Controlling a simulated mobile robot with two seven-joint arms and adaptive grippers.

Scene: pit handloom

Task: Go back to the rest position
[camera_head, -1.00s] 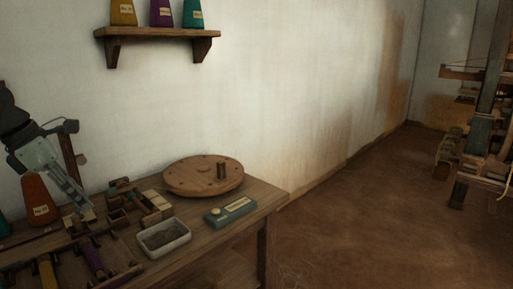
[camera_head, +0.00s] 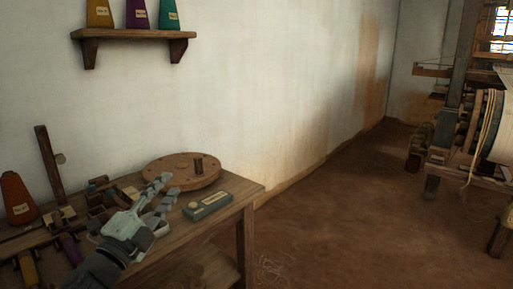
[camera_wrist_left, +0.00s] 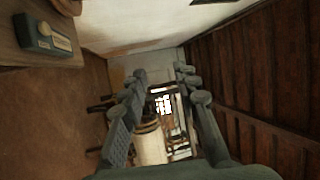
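My left gripper (camera_head: 163,190) is above the near right part of the workbench (camera_head: 236,192), in front of the round wooden disc (camera_head: 181,173). Its fingers are spread apart with nothing between them. In the left wrist view my left gripper (camera_wrist_left: 160,85) also shows two separate fingers, with the loom (camera_wrist_left: 149,140) far off behind the gap. My right gripper is in neither view.
A teal box (camera_head: 208,206) lies near the bench's right end. An orange cone (camera_head: 17,198) and small wooden parts stand at left. A wall shelf (camera_head: 134,34) holds several coloured cones. Open floor (camera_head: 345,220) lies right of the bench, with the loom (camera_head: 478,130) beyond.

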